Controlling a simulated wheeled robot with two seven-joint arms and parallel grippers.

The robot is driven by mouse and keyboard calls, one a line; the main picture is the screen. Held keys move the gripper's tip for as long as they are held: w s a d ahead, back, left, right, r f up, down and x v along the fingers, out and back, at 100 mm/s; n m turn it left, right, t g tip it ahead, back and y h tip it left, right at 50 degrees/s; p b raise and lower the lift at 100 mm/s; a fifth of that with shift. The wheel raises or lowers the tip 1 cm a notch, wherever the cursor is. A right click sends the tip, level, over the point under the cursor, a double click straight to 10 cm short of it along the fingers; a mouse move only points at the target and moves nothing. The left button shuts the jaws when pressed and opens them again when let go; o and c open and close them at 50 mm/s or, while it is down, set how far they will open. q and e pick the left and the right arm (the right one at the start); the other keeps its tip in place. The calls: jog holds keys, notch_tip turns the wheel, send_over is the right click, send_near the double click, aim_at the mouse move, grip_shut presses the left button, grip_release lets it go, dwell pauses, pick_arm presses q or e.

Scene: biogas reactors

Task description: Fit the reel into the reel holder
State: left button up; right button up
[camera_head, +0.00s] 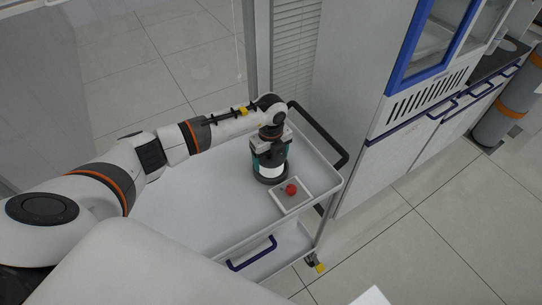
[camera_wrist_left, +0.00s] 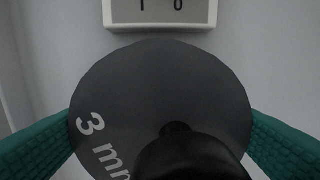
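The reel (camera_head: 269,172) is upright on or just above the top of a white cart, with a dark lower rim and a pale band. In the left wrist view its dark grey round face (camera_wrist_left: 165,85) reads "3 mm", and a black knob rises from it near the camera. My left gripper (camera_head: 269,155) points down over the reel. Its teal fingers meet the rim on both sides with no visible gap, so it looks shut on the reel. I cannot make out a reel holder. My right gripper is out of view.
A small white box (camera_head: 305,204) with a red knob (camera_head: 291,189) lies beside the reel; its "1" and "0" marks show in the left wrist view (camera_wrist_left: 160,12). The cart top (camera_head: 215,205) is otherwise bare. A cabinet (camera_head: 385,165) stands close behind the cart on the right.

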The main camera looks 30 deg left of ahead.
pick_arm(q)
jog(key=o, duration=0.4)
jog(key=shift+r, duration=0.25)
notch_tip(320, 180, up, 12)
jog(key=shift+r+b, duration=0.1)
jog(key=shift+b, duration=0.65)
jog(key=shift+s, duration=0.1)
